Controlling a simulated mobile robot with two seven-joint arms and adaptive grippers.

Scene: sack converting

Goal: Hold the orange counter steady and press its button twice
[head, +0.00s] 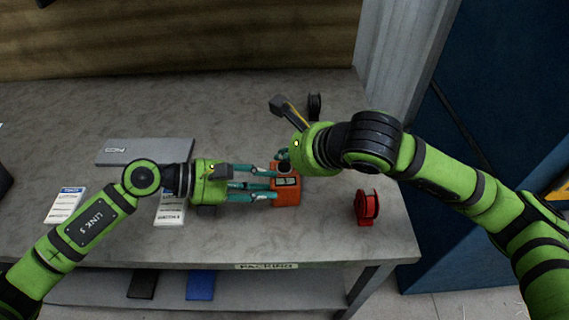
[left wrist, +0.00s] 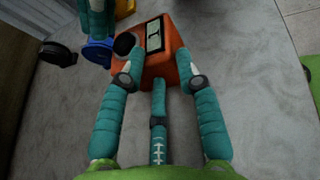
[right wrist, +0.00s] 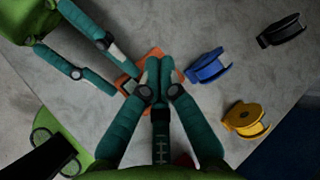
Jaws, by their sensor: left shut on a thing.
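The orange counter (head: 287,195) sits on the grey table near its right end. In the left wrist view the counter (left wrist: 165,70) shows a display and a round black button (left wrist: 125,44) on its top. My left gripper (head: 275,187) is shut on the counter, one finger on each side. My right gripper (head: 284,156) is over the counter's far side. In the right wrist view its fingertips (right wrist: 165,64) are together and empty, hiding much of the counter (right wrist: 128,79). In the left wrist view a right fingertip is just above the button; contact cannot be told.
A red spool (head: 367,206) stands right of the counter. A black spool (head: 314,106) is at the back. A blue spool (right wrist: 208,67) and a yellow spool (right wrist: 245,119) are close by. A grey laptop-like slab (head: 145,151) and printed cards (head: 66,205) lie left.

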